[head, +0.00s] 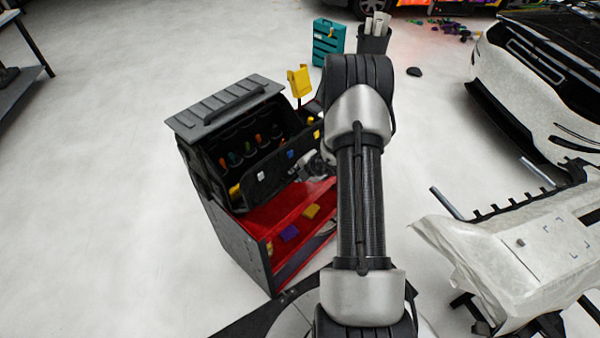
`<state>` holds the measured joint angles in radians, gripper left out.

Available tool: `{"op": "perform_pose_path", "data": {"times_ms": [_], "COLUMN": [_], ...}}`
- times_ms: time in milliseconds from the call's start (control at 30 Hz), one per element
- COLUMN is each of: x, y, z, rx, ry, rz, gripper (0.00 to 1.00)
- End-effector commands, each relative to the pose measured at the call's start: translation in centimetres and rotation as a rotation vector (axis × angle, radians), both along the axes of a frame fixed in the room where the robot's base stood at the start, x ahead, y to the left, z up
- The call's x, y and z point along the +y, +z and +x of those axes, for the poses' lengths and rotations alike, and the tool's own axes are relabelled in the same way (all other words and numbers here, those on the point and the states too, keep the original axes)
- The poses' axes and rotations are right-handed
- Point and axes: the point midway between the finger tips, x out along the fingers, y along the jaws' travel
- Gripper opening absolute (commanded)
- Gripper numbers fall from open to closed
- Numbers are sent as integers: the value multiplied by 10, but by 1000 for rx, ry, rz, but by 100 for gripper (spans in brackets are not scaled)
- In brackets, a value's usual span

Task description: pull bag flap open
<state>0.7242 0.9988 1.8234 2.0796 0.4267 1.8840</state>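A black tool bag (262,185) stands on top of a red and black cart. Its ribbed grey top flap (190,122), with a handle (235,103) on it, is raised over the back of the bag. Several tools with coloured handles show in the bag's pockets. My gripper (312,168) is at the right end of the bag's front, close to it and partly hidden behind my own arm. I cannot tell whether it touches the bag, or whether its fingers are open or shut.
The cart's red shelf (262,222) holds a purple item (289,233) and a yellow item (311,211). A yellow holder (299,80) rises behind the bag. A teal box (328,42) and a dark bin (373,43) stand behind. A wrapped panel (520,255) is at right.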

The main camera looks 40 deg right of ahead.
Motion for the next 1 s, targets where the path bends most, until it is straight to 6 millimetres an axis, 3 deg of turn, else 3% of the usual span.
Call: {"op": "perform_pose_path", "data": {"times_ms": [367,800,1000], "x": [0,4,5], "y": [6,75,93], "z": [-4,-55,-69], "rx": [0,-2,-1], "ry": [-1,-1,0], "rz": [-1,-3,0], "gripper": [18,18,18]}}
